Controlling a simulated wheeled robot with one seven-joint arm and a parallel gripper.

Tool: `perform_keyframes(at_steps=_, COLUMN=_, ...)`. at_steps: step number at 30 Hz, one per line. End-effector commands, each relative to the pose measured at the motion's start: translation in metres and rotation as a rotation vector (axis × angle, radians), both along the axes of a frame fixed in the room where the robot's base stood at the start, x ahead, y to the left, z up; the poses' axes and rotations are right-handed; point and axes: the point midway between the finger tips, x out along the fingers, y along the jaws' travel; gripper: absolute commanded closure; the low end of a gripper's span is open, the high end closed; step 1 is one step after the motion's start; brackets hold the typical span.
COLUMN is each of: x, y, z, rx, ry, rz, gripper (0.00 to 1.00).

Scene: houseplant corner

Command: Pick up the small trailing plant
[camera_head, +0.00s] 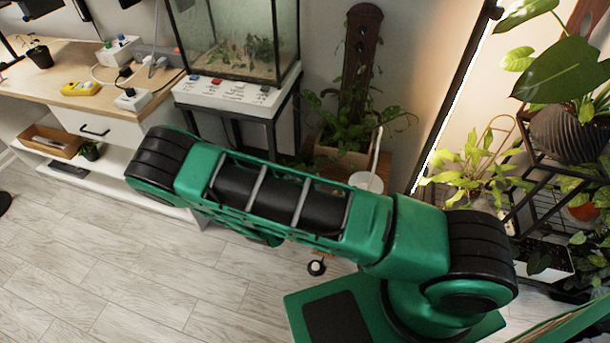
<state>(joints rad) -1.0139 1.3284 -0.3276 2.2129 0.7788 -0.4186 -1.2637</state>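I cannot tell for sure which plant is the small trailing one. A small leafy plant in a dark pot (89,150) sits on the low white shelf at the left. A thin-stemmed plant in a black pot (40,57) stands on the wooden desk above it. A leafy plant (345,132) with spreading stems grows in a planter in front of a dark wooden trellis at the back centre. My green arm stretches across the middle of the view and hides part of the floor and the furniture behind it. My gripper is not visible.
A glass terrarium (238,38) stands on a white-topped stand at the back. A white watering can (367,182) is beside the planter. A plant rack (540,190) with several plants fills the right. A wooden tray (50,141) is on the shelf. The floor (90,265) at lower left is clear.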

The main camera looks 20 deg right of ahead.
Motion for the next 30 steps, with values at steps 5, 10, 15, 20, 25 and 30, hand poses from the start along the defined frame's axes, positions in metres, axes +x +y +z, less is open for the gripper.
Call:
perform_keyframes(at_steps=5, x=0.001, y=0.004, z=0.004, rx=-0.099, ry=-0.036, rz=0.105, gripper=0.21)
perform_keyframes(at_steps=10, x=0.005, y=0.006, z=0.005, rx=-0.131, ry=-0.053, rz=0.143, gripper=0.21)
perform_keyframes(at_steps=15, x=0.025, y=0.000, z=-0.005, rx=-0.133, ry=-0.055, rz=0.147, gripper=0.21)
perform_keyframes(at_steps=20, x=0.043, y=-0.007, z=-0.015, rx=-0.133, ry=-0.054, rz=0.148, gripper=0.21)
perform_keyframes(at_steps=25, x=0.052, y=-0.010, z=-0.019, rx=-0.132, ry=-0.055, rz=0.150, gripper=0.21)
perform_keyframes(at_steps=30, x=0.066, y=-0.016, z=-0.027, rx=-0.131, ry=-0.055, rz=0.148, gripper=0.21)
